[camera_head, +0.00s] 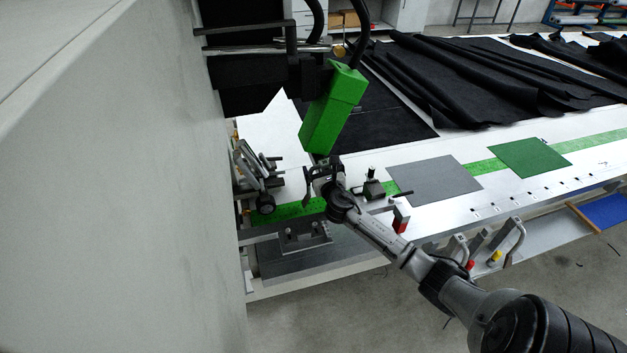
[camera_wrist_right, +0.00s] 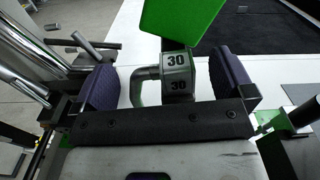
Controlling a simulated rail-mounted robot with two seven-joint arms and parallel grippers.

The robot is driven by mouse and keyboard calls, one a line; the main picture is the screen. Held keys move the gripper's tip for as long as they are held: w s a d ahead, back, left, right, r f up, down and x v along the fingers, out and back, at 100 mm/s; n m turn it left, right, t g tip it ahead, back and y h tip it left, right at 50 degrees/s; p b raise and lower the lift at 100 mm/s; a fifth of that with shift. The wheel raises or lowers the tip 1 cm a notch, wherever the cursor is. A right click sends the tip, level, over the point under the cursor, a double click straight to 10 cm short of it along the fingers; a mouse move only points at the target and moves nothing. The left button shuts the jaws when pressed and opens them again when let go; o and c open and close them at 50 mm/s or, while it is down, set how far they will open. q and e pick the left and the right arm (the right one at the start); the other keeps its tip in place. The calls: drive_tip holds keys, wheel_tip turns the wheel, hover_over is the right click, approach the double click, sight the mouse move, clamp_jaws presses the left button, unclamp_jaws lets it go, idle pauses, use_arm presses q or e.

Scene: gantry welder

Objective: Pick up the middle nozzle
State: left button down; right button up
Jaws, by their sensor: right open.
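In the head view my right gripper (camera_head: 322,180) is open, just below the green welder head (camera_head: 333,108). In the right wrist view the gripper's two purple pads (camera_wrist_right: 166,82) stand on either side of a metal nozzle (camera_wrist_right: 178,76) marked 30, with gaps showing on both sides. A bent tube sticks out to its left, and the green head is right above it. In the head view grey bent nozzles with red and yellow parts (camera_head: 486,247) sit on the lower side shelf. I cannot tell which nozzle is the middle one. My left gripper is out of view.
A grey wheeled fixture (camera_head: 258,172) stands left of the gripper. A black-knobbed clamp (camera_head: 373,185) is to its right on the white table (camera_head: 440,213). Grey (camera_head: 434,178) and green (camera_head: 530,157) sheets lie further right. The large machine wall (camera_head: 110,180) closes off the left.

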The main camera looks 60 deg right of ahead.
drive_tip(key=shift+x, duration=0.9)
drive_tip(key=shift+c, duration=0.3)
drive_tip(key=c, duration=0.9)
